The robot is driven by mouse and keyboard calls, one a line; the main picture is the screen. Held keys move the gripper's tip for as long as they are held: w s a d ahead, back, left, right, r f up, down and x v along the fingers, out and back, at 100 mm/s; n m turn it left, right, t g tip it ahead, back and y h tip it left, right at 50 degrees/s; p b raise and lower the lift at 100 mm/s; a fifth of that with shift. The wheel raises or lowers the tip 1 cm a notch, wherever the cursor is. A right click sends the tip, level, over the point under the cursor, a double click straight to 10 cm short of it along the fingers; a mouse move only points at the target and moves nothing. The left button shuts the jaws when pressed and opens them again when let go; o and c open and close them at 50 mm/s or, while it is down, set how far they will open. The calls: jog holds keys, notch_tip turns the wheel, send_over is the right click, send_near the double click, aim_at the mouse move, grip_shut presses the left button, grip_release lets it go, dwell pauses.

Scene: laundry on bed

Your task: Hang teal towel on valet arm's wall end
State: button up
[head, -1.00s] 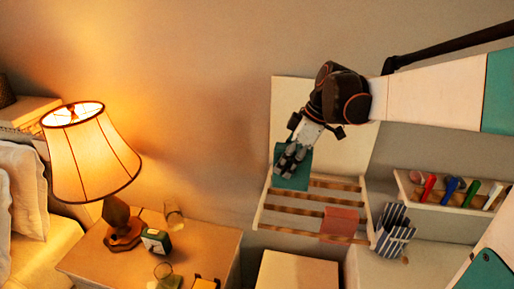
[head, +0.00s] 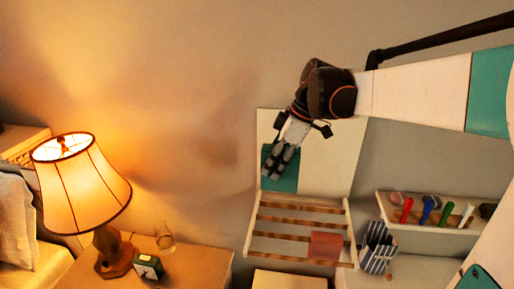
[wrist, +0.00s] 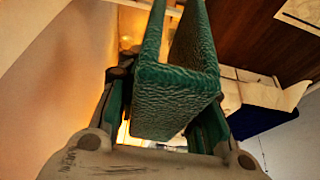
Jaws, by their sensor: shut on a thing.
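My gripper (head: 273,172) is shut on the teal towel (head: 267,183), in front of the pale back panel of a wall rack. In the wrist view the towel (wrist: 172,95) is folded between my two fingers, with two thick layers running away upward. The rack's wooden bars (head: 300,208), in a pale frame, are just below the towel; they look like the valet arms. The towel's lower edge appears above the top bar, near the rack's left side. I cannot tell the depth gap between them.
A salmon cloth (head: 326,246) hangs on the rack's lower right. A lit lamp (head: 80,185) and a small clock (head: 148,267) stand on the nightstand (head: 195,268) at left.

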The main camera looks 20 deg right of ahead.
jog(key=shift+s+a+r+p, duration=0.1)
jog(key=shift+r+p, duration=0.65)
jog(key=shift+r, duration=0.55)
jog(key=shift+s+r+p, duration=0.1)
jog(key=shift+r+p, duration=0.65)
jog(key=shift+r, duration=0.5)
jog(key=shift+f, duration=0.1)
